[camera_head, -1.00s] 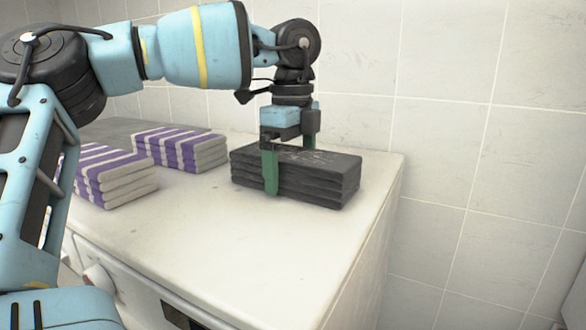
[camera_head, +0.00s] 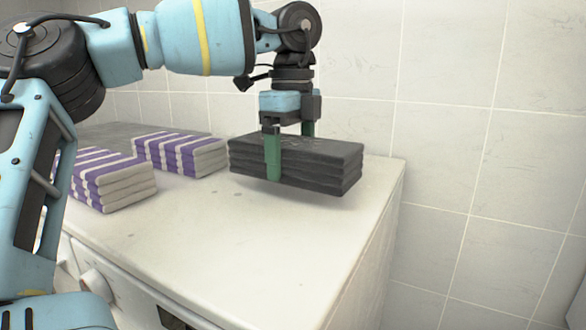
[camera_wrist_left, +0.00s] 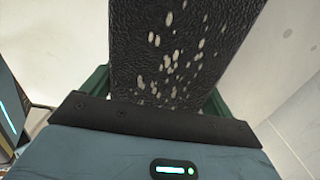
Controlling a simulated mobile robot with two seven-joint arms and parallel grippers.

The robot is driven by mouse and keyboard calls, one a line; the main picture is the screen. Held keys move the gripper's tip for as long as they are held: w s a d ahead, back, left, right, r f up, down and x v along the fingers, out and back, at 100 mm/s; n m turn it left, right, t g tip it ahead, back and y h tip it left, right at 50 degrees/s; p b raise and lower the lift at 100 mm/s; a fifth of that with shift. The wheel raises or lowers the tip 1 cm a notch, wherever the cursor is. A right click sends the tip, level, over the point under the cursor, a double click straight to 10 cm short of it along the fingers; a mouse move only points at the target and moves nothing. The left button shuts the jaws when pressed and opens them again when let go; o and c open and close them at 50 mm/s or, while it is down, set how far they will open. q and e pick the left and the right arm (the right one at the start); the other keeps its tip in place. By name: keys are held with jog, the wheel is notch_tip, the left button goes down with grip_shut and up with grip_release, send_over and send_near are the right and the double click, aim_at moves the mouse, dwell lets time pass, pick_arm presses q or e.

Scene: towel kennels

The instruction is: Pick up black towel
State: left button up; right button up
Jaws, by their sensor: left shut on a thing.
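The black towel (camera_head: 320,165) is a folded, layered dark stack near the right end of the white counter. My left gripper (camera_head: 290,150) reaches down over it from above, with its green fingers on the near and far sides. It is shut on the towel. The towel hangs slightly above the counter top, a little tilted, its right end lower. In the left wrist view the towel (camera_wrist_left: 180,50) fills the space between the fingers, its dark textured top flecked with pale spots. My right gripper is in neither view.
Two purple-and-white striped folded towels, one nearer (camera_head: 112,182) and one farther (camera_head: 180,154), lie left of the black towel on the counter (camera_head: 220,235). A tiled wall (camera_head: 480,130) stands behind and to the right. The counter's front middle is clear.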

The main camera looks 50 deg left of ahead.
aim_at(330, 166)
pick_arm(q)
jog(key=s+d, duration=0.1)
jog(key=d, duration=0.3)
jog(key=s+d+r+b, duration=0.1)
jog(key=d, duration=0.4)
jog(key=s+d+r+b, duration=0.1)
jog(key=d, duration=0.3)
jog(key=shift+d, duration=0.25)
jog(key=shift+s+d+r, duration=0.1)
jog(key=shift+s+d, duration=0.05)
jog(key=shift+d, duration=0.4)
jog(key=shift+s+d+r, duration=0.1)
jog(key=shift+d, duration=0.4)
